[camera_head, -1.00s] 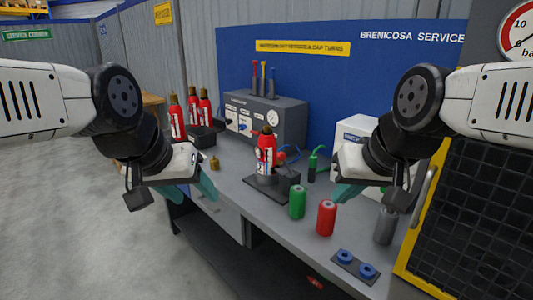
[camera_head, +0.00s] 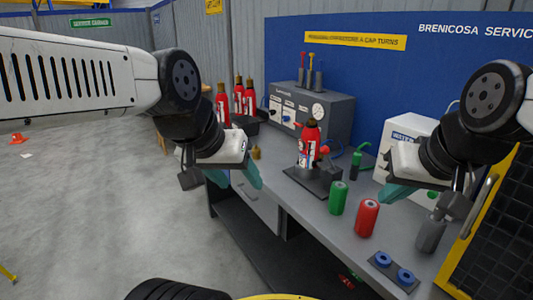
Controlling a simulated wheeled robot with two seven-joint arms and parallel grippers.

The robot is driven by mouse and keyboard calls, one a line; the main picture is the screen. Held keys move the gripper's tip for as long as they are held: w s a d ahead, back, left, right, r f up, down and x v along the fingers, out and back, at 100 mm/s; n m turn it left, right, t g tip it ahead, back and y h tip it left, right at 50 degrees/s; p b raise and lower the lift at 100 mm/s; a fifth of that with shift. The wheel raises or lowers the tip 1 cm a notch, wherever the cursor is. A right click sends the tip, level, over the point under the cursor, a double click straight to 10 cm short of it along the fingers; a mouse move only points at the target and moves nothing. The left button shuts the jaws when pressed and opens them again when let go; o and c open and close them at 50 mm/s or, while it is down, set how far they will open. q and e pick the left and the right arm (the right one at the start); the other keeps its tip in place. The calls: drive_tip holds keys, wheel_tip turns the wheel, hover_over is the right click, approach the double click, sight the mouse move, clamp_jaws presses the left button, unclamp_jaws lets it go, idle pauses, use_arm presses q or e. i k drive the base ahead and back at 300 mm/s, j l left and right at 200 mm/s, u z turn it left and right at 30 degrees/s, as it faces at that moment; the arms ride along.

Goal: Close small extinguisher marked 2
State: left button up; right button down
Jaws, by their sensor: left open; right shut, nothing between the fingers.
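A small red extinguisher (camera_head: 309,150) stands upright in a dark holder (camera_head: 312,182) on the bench, with a dark brass-coloured top. Three more red extinguishers stand at the back left, one of them here (camera_head: 239,97); I cannot read a 2 on any. A small brass piece (camera_head: 256,153), perhaps a cap, stands on the bench left of the holder. My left gripper (camera_head: 235,178) is open and empty, in front of the brass piece in the picture. My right gripper (camera_head: 397,192) is shut and empty, right of the red can.
A green can (camera_head: 338,198) and a red can (camera_head: 367,217) stand near the bench's front edge. A grey cylinder (camera_head: 431,235) and a plate with two blue rings (camera_head: 394,269) are at front right. A grey gauge box (camera_head: 307,115) stands behind. Open floor lies left.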

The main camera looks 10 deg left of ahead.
sight(309, 145)
drive_tip(key=i+j+z, duration=0.2)
drive_tip(key=j, duration=0.2)
drive_tip(key=i+j+z, duration=0.15)
drive_tip(key=j, duration=0.25)
drive_tip(key=i+j+z, duration=0.2)
drive_tip(key=j, duration=0.25)
drive_tip(key=j+z, duration=0.15)
drive_tip(key=j, duration=0.3)
drive_tip(key=i+j+z, duration=0.2)
drive_tip(key=j, duration=0.25)
drive_tip(key=k, duration=0.1)
